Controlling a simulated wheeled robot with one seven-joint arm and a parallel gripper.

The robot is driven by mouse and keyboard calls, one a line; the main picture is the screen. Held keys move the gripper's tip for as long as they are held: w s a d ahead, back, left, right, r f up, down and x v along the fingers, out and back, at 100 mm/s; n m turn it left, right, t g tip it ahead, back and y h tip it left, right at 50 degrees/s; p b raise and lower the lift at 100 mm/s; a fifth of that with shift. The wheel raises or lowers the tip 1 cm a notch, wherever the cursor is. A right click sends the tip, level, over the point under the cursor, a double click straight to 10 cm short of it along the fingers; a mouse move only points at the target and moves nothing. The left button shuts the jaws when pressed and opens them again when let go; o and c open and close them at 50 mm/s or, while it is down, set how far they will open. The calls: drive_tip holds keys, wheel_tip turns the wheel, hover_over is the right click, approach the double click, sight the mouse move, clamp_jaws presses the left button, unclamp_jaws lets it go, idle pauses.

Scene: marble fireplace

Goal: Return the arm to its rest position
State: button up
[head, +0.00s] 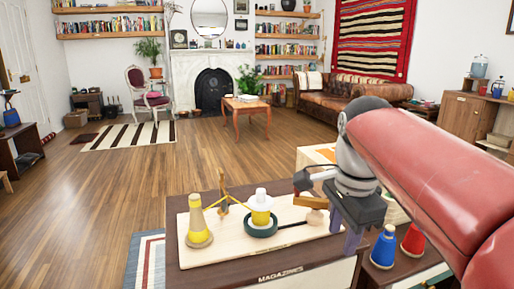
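My red arm reaches in from the right side of the head view, over the near furniture. Its grey wrist is bent down, and my gripper (345,233) hangs at the right end of a pale wooden board (228,252). Its two fingers look spread apart, with nothing visible between them. The fingertips are small and partly hard to make out, so I cannot tell whether they touch the board.
The board lies on a dark-topped box marked "MAGAZINES" (280,274). It bears a yellow cone (199,225), a white-and-yellow piece (260,207) and a dark green ring (262,231). Blue (384,247) and red (413,240) cones stand right. Open wooden floor (110,190) lies left.

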drive_tip(key=s+f+n+t, duration=0.4)
drive_tip(key=s+f+n, duration=0.7)
drive_tip(key=n, duration=0.4)
drive_tip(key=shift+s+f, duration=0.15)
drive_tip(key=shift+f, duration=0.75)
